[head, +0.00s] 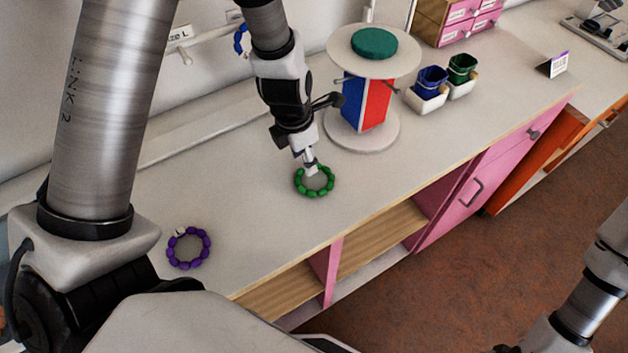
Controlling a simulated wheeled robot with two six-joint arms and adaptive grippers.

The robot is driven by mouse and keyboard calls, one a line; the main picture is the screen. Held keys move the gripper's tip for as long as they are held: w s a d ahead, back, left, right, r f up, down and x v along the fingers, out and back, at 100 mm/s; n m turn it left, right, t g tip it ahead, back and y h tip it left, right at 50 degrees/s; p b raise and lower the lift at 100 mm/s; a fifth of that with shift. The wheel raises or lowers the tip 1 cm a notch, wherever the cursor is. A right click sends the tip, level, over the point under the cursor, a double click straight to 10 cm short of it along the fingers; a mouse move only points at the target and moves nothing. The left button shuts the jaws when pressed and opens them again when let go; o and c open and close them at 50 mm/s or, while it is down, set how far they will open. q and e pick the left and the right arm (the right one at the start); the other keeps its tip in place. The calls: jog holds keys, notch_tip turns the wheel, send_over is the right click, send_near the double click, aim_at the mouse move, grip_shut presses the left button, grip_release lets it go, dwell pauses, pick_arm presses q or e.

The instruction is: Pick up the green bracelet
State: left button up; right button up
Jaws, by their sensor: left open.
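The green bracelet (314,194), a ring of green beads, lies flat on the pale worktop near the middle of the head view. My left gripper (311,171) points down over the far side of the bracelet, with its tips at or just above the beads. It is open, and no bead is seen held in it. Its tips hide a small part of the bracelet's far edge; whether they touch it I cannot tell. My right arm shows at the lower right, but its gripper is out of the picture.
A purple bracelet (188,248) lies on the worktop (250,225) at the left. Blue (431,81) and green cups (462,69) stand farther right. A blue bracelet (241,41) hangs at the wall.

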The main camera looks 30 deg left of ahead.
pick_arm(q)
jog(key=f, duration=0.1)
jog(key=w+f, duration=0.1)
jog(key=f, duration=0.1)
jog(key=shift+a, duration=0.1)
jog(key=shift+s+r, duration=0.25)
jog(key=shift+r, duration=0.05)
grip_shut()
